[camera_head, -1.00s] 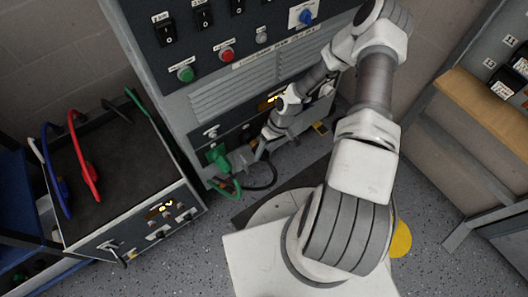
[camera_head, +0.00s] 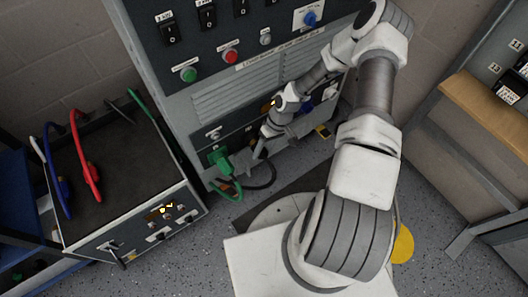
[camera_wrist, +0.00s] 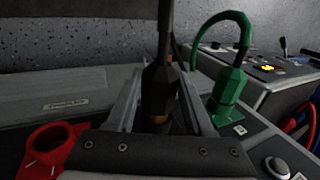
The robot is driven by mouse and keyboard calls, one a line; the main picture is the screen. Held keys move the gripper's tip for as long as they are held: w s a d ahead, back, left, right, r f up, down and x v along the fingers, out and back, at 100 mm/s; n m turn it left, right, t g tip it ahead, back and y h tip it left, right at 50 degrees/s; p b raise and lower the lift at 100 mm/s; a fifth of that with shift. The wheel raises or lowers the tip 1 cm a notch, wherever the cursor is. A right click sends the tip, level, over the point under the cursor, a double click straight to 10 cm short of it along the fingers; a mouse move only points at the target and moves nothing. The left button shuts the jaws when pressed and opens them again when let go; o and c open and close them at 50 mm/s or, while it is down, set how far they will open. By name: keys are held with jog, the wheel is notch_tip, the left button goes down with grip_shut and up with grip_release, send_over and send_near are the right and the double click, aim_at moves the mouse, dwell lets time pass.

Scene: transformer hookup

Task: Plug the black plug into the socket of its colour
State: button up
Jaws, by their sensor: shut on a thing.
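The black plug (camera_wrist: 160,88) stands upright between the fingers of my gripper (camera_wrist: 160,108) in the wrist view, with its cable rising out of the top. My gripper is shut on it. A brass-coloured band shows at the plug's lower part; its tip and the black socket are hidden behind the gripper, so I cannot tell whether the plug is seated. In the head view my gripper (camera_head: 262,151) is at the lower front of the cabinet (camera_head: 195,112). The green plug (camera_wrist: 228,90) stands in the panel beside my gripper.
A red socket ring (camera_wrist: 48,150) is close on the other side of my gripper. A black cable (camera_head: 268,180) hangs below the panel. A box with red (camera_head: 86,165) and blue (camera_head: 56,180) cables stands at the left. A wooden-topped bench (camera_head: 478,110) is at the right.

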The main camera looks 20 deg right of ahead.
jog(key=shift+w+a, duration=0.2)
jog(key=shift+w, duration=0.45)
jog(key=o, duration=1.6)
jog(key=shift+c, duration=0.2)
jog(key=p+v, duration=0.3)
jog(key=v, duration=0.4)
jog(key=shift+p, duration=0.35)
jog(key=p+v, duration=0.4)
jog(key=v, duration=1.3)
jog(key=shift+r, duration=0.25)
